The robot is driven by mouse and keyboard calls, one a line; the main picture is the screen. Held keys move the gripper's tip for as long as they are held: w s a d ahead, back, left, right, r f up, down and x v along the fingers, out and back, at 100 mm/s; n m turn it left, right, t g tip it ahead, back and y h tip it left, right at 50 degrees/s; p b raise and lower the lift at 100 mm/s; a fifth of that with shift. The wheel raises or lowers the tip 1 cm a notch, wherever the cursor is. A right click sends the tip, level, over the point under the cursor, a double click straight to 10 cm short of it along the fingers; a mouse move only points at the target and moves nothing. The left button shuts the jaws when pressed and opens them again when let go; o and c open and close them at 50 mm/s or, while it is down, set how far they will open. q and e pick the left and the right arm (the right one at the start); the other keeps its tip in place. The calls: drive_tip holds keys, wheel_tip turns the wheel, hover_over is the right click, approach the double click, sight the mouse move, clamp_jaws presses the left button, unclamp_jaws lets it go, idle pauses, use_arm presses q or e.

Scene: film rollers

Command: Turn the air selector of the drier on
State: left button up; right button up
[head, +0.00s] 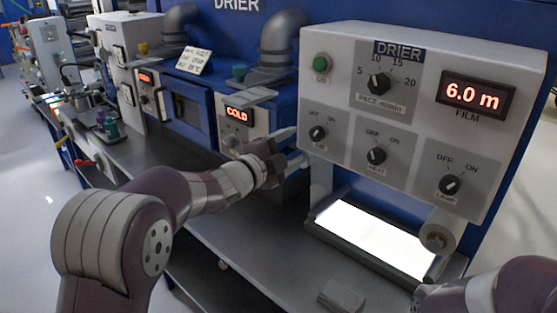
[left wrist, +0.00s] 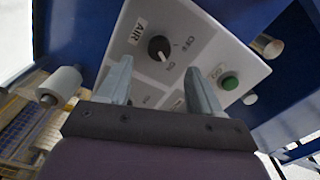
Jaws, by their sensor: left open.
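The drier (head: 420,110) is a pale panel on the right of the head view. Its air selector (head: 318,133) is a small black knob at the lower left, marked OFF and ON. In the left wrist view the air selector (left wrist: 158,48) shows beside the AIR label, beyond and between my fingers.
The heat knob (head: 376,156), lamp knob (head: 449,184), pace dial (head: 378,84) and green GO button (head: 321,63) share the panel. A lit white plate (head: 372,238) lies below it. A grey block (head: 341,297) rests on the bench.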

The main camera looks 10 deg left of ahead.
use_arm(q)
drive_tip(key=v, duration=0.5)
drive_tip(key=shift+s+a+b, duration=0.2)
drive_tip(key=shift+s+b, duration=0.1)
